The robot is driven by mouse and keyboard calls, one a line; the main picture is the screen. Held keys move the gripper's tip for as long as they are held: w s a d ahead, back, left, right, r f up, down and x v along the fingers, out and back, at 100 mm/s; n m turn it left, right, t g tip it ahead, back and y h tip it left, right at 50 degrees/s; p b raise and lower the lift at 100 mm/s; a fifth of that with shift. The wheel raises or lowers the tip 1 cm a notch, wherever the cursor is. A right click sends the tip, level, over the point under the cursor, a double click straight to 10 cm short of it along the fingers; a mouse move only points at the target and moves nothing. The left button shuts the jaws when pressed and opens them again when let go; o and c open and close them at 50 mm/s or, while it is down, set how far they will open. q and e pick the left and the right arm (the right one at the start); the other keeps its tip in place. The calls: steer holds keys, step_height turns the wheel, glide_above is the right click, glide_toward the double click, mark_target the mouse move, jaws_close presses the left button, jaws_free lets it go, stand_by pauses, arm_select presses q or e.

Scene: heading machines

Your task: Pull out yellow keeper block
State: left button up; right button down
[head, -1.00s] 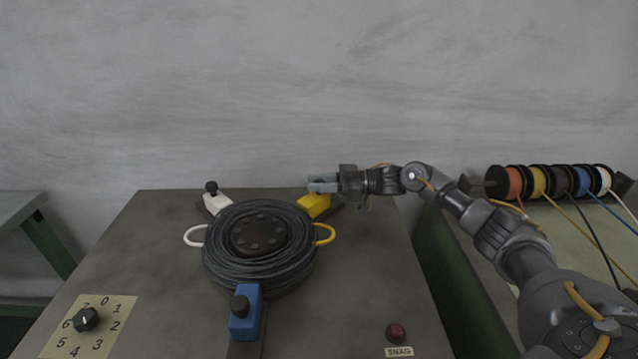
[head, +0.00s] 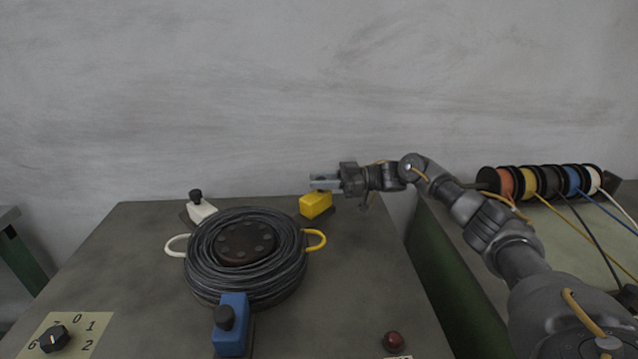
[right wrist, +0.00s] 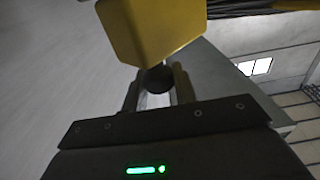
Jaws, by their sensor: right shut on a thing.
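The yellow keeper block (head: 316,206) stands at the back right of the black cable coil (head: 203,262), with a small gap between them. My right gripper (head: 323,182) reaches in from the right above the block. It is shut on the block's black knob (right wrist: 156,80), which shows between the two fingers in the right wrist view. The yellow body (right wrist: 150,28) also fills the top of that view. A white keeper block (head: 201,212) and a blue keeper block (head: 231,325) stand at the coil's back left and front. My left gripper is out of view.
A yellow loop (head: 316,240) and a white loop (head: 175,245) stick out from the coil's sides. A numbered dial (head: 54,338) and a red button (head: 393,341) are at the front. Coloured spools (head: 540,181) stand at the right.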

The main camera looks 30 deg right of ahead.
steer(key=c, duration=1.5)
jaws_free()
steer(key=shift+d+r, duration=0.1)
steer(key=shift+d, duration=0.15)
steer(key=o, duration=0.4)
steer(key=shift+d, duration=0.15)
steer(key=shift+c, duration=0.2)
steer(key=shift+w, duration=0.1)
steer(key=shift+s+d, duration=0.2)
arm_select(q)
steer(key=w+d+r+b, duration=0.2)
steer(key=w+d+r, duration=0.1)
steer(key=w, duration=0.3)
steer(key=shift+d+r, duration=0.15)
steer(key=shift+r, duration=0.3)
arm_select(e)
steer(key=v, duration=1)
steer(key=shift+s, duration=0.1)
